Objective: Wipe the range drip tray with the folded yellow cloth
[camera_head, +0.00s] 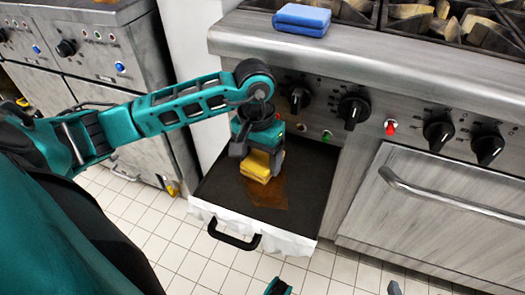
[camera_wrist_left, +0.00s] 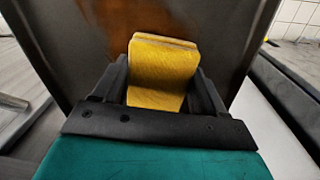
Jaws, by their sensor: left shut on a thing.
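The folded yellow cloth (camera_head: 256,167) is held in my left gripper (camera_head: 262,157), which points down over the pulled-out drip tray (camera_head: 218,182). In the left wrist view the cloth (camera_wrist_left: 163,70) sits between the two dark fingers, which are shut on it. A brown stain (camera_head: 268,193) lies on the dark tray surface, and the cloth is at its upper left part. The cloth's lower edge appears to meet the tray, but I cannot tell for sure. Small teal and grey parts at the bottom edge may be my right arm; its jaws cannot be made out.
The tray has a black front handle (camera_head: 234,238). Range knobs (camera_head: 353,110) stick out just above the tray. A blue folded cloth or sponge (camera_head: 302,19) lies on the range ledge. An oven door handle (camera_head: 450,195) is at right. White floor tiles (camera_head: 160,232) lie below.

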